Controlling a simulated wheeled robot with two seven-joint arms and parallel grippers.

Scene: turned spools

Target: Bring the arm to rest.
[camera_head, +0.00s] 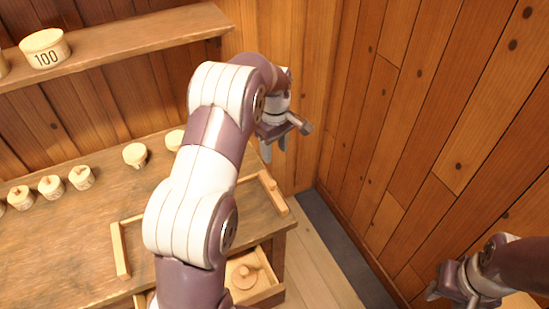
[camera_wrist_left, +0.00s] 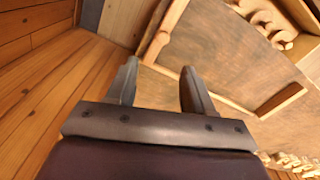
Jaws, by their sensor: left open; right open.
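My left gripper (camera_head: 275,148) is open and empty, held in the air beyond the right end of the wooden bench (camera_head: 60,255). Its two fingers also show apart in the left wrist view (camera_wrist_left: 158,70), with the bench top below and nothing between them. My left arm crosses the middle of the head view and hides part of the bench. My right gripper (camera_head: 450,288) is at the lower right of the head view, open and close to the plank wall, with nothing visible in it.
Several pale turned pieces (camera_head: 80,177) stand on the bench at left. An open drawer (camera_head: 268,292) holds a knobbed round piece (camera_head: 243,272). Wooden rails (camera_head: 120,250) lie on the bench. A shelf (camera_head: 130,36) bears a spool marked 100 (camera_head: 45,48). A plank wall (camera_head: 450,130) stands at right.

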